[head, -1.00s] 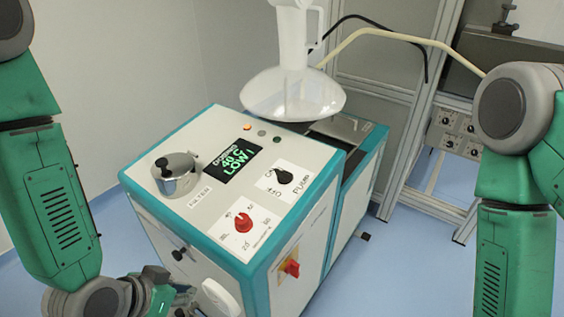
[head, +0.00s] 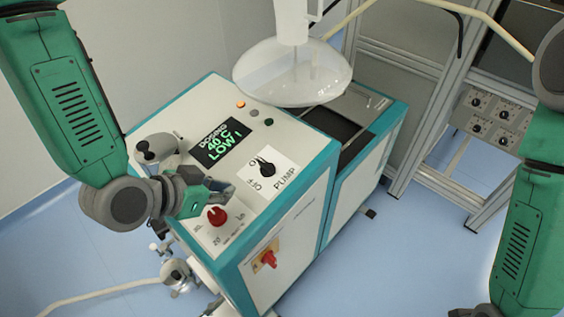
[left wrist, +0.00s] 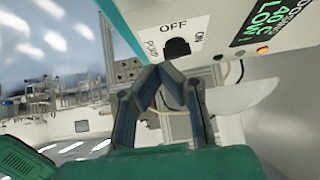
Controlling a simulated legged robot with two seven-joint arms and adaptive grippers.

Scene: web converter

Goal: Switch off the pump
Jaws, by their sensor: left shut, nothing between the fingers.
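The pump switch (head: 265,168) is a black rotary knob on a white label marked PUMP, ON and OFF, on the machine's top panel. I cannot tell its setting for sure. My left gripper (head: 229,188) is over the panel, left of the pump switch and close to the red knob (head: 216,215). In the left wrist view, its fingers (left wrist: 169,68) meet in a point, shut and empty, just below the pump switch (left wrist: 177,48) in the picture. I cannot tell whether they touch it.
The green-lit display (head: 222,142), an orange lamp (head: 240,104) and a metal pot (head: 157,149) are on the panel. A clear funnel (head: 293,75) hangs above the machine's back. A red switch (head: 269,259) is on the front side. Framed cabinets stand at the right.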

